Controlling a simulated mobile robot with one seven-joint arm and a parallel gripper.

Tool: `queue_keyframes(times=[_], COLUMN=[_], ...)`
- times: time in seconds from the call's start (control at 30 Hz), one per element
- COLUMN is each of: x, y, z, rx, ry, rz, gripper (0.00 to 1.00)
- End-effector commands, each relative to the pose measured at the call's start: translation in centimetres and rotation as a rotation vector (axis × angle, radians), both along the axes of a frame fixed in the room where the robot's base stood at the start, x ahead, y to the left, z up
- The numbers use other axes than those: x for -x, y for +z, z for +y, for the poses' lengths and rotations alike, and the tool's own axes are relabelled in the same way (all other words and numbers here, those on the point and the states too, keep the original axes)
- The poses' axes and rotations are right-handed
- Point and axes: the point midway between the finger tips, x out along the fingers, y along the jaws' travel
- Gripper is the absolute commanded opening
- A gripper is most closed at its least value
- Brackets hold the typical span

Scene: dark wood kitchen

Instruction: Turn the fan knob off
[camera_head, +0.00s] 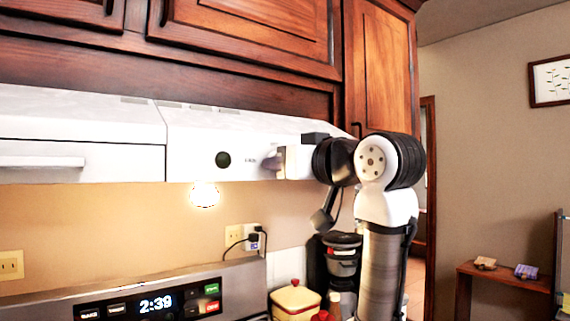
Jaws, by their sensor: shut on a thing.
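The white range hood (190,142) spans the wall under the dark wood cabinets. My gripper (272,161) comes from the right and is up against the hood front, just right of the label. Its jaws are shut on what appears to be the fan knob, which the fingers almost wholly hide. I cannot tell which way the knob is turned.
A lit hood lamp (204,194) glows below the hood. The stove panel (155,300) with a clock is underneath. A yellow lidded box (295,299) and a coffee maker (341,262) stand on the counter under my arm. Cabinets close off the space above.

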Motion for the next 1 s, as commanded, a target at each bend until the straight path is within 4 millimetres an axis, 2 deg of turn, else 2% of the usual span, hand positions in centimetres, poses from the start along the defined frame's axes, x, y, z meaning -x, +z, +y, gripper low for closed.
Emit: queue_keyframes(times=[0.53, 0.57, 0.7, 1.0], x=[-0.02, -0.02, -0.02, 0.13], y=[-0.13, -0.13, -0.10, -0.07], z=[0.00, 0.00, 0.00, -0.12], rx=[0.021, 0.021, 0.020, 0.018], ry=[0.001, 0.001, 0.000, 0.000], rz=[-0.010, -0.010, -0.011, -0.013], gripper=[0.08, 0.35, 0.51, 0.51])
